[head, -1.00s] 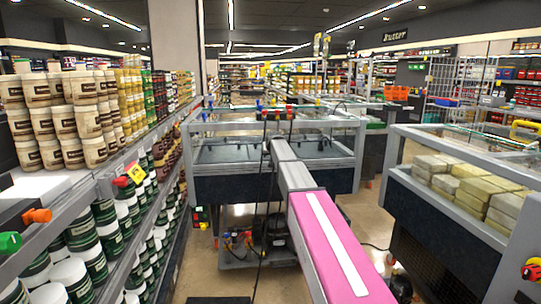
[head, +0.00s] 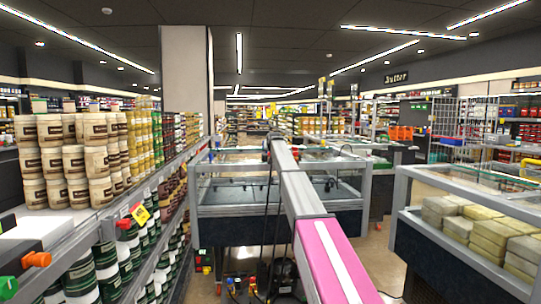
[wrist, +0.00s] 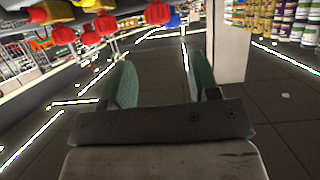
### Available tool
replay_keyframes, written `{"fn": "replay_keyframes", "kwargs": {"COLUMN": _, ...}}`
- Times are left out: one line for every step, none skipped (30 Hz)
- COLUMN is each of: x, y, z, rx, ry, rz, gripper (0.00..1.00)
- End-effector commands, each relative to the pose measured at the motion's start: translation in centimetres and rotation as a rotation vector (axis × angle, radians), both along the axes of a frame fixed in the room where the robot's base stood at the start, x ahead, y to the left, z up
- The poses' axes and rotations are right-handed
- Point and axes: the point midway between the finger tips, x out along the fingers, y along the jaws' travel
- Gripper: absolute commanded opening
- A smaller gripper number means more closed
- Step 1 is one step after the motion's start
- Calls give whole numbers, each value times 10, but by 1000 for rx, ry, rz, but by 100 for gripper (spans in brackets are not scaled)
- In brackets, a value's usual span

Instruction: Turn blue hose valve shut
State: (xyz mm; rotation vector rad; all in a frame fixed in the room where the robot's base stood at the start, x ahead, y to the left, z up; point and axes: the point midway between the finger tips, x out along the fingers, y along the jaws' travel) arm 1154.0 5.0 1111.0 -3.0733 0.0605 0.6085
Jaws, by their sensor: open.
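In the wrist view, which looks upside down, a blue valve handle (wrist: 173,20) shows at the top, partly behind a red valve handle (wrist: 158,13). My gripper (wrist: 163,80) has two green fingers spread apart with nothing between them. The blue handle lies beyond the fingertips in the picture, apart from them. More red handles (wrist: 105,25) and a yellow handle (wrist: 47,11) are in the row to the left. In the head view my arm reaches to the freezer and hides my gripper and most of the handles there.
A glass-topped freezer (head: 230,192) stands ahead, with dark hoses (head: 268,215) hanging down its front. A pump cart (head: 285,277) is low before it. Shelves of jars (head: 75,150) line the left. Another freezer (head: 440,250) with blocks stands at right.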

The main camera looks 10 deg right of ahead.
Motion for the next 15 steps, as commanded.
{"fn": "replay_keyframes", "kwargs": {"x": 4, "y": 0, "z": -2, "rx": 0, "ry": 1, "rz": 0, "gripper": 56}}
{"fn": "replay_keyframes", "kwargs": {"x": 6, "y": 0, "z": -3, "rx": 0, "ry": 1, "rz": 0, "gripper": 56}}
{"fn": "replay_keyframes", "kwargs": {"x": 10, "y": 0, "z": -5, "rx": 0, "ry": 1, "rz": 0, "gripper": 56}}
{"fn": "replay_keyframes", "kwargs": {"x": 13, "y": -1, "z": -6, "rx": 0, "ry": 1, "rz": 0, "gripper": 56}}
{"fn": "replay_keyframes", "kwargs": {"x": 17, "y": -1, "z": -7, "rx": 0, "ry": 1, "rz": 0, "gripper": 56}}
{"fn": "replay_keyframes", "kwargs": {"x": 22, "y": -1, "z": -9, "rx": 0, "ry": 1, "rz": 0, "gripper": 56}}
{"fn": "replay_keyframes", "kwargs": {"x": 27, "y": -1, "z": -11, "rx": 0, "ry": 1, "rz": 0, "gripper": 56}}
{"fn": "replay_keyframes", "kwargs": {"x": 31, "y": -2, "z": -12, "rx": 0, "ry": 1, "rz": 0, "gripper": 56}}
{"fn": "replay_keyframes", "kwargs": {"x": 38, "y": -2, "z": -15, "rx": 0, "ry": 1, "rz": 0, "gripper": 56}}
{"fn": "replay_keyframes", "kwargs": {"x": 43, "y": -2, "z": -17, "rx": 0, "ry": 1, "rz": 0, "gripper": 56}}
{"fn": "replay_keyframes", "kwargs": {"x": 48, "y": -2, "z": -19, "rx": 0, "ry": 2, "rz": 0, "gripper": 56}}
{"fn": "replay_keyframes", "kwargs": {"x": 55, "y": -2, "z": -22, "rx": 0, "ry": 2, "rz": 0, "gripper": 56}}
{"fn": "replay_keyframes", "kwargs": {"x": 60, "y": -3, "z": -25, "rx": 0, "ry": 3, "rz": 0, "gripper": 56}}
{"fn": "replay_keyframes", "kwargs": {"x": 65, "y": -3, "z": -27, "rx": 0, "ry": 3, "rz": 0, "gripper": 56}}
{"fn": "replay_keyframes", "kwargs": {"x": 71, "y": -3, "z": -30, "rx": 0, "ry": 2, "rz": 0, "gripper": 56}}
